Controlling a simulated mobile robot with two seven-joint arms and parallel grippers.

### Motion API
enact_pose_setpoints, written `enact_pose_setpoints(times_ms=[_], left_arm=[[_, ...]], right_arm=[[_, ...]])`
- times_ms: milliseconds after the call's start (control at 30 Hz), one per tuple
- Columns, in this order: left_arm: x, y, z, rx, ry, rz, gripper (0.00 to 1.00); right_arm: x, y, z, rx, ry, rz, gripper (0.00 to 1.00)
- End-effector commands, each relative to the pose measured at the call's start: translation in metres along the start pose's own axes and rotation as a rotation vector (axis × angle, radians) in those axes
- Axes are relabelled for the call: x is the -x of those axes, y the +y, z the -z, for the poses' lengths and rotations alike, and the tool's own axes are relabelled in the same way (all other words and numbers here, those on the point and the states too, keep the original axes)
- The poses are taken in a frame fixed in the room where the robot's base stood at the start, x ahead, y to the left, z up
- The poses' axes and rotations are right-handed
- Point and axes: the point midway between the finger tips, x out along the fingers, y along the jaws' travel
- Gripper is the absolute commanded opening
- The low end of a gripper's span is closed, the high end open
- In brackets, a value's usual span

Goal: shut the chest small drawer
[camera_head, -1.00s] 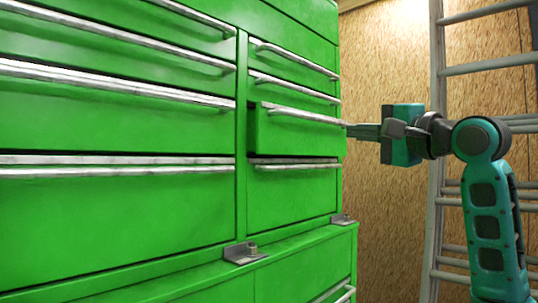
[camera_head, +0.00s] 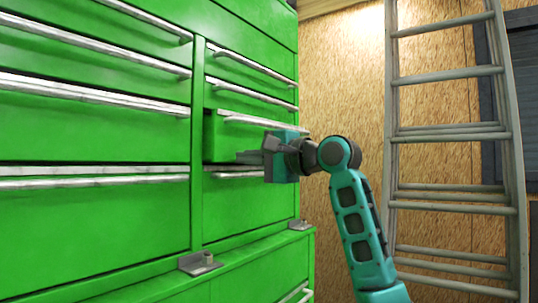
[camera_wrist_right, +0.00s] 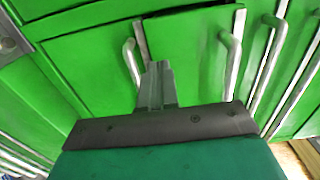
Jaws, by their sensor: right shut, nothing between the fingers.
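The chest's small drawer (camera_head: 238,137) is a green drawer in the right column of the green chest (camera_head: 95,218). It stands partly out, with its left side wall showing, and has a silver bar handle along its top edge. My right gripper (camera_head: 240,157) is shut and empty, its fingertips in front of the lower part of that drawer's face. I cannot tell whether they touch it. In the right wrist view the closed fingers (camera_wrist_right: 155,72) point at green drawer fronts with silver handles. My left gripper is not in view.
Other drawers with silver bar handles lie above, below and to the left. Metal brackets (camera_head: 199,262) sit on the ledge below. A metal ladder (camera_head: 447,72) leans by the chipboard wall (camera_head: 340,80) at right.

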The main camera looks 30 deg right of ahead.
Motion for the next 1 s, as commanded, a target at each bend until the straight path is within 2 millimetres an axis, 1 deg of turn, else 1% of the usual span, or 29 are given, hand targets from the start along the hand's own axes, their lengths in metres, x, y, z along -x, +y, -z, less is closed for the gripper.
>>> enact_pose_setpoints(times_ms=[100, 200, 567, 667, 800, 900, 1000], left_arm=[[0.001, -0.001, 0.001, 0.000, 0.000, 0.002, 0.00], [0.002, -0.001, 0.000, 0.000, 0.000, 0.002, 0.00], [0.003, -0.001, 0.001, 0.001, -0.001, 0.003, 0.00], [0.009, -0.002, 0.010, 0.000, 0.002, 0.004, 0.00], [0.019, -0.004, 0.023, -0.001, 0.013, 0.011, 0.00], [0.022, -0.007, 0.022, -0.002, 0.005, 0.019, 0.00], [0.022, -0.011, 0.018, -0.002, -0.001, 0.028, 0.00]], right_arm=[[-0.010, 0.000, 0.000, -0.001, 0.000, 0.000, 0.00], [-0.014, 0.000, 0.000, 0.000, 0.000, 0.000, 0.00], [-0.016, -0.001, 0.000, 0.000, 0.000, 0.000, 0.00], [-0.025, -0.004, 0.000, -0.003, -0.002, -0.002, 0.00], [-0.045, -0.006, 0.000, -0.004, -0.002, -0.001, 0.00], [-0.055, -0.004, 0.000, -0.002, -0.001, -0.001, 0.00], [-0.061, -0.002, 0.000, -0.001, 0.001, 0.001, 0.00]])
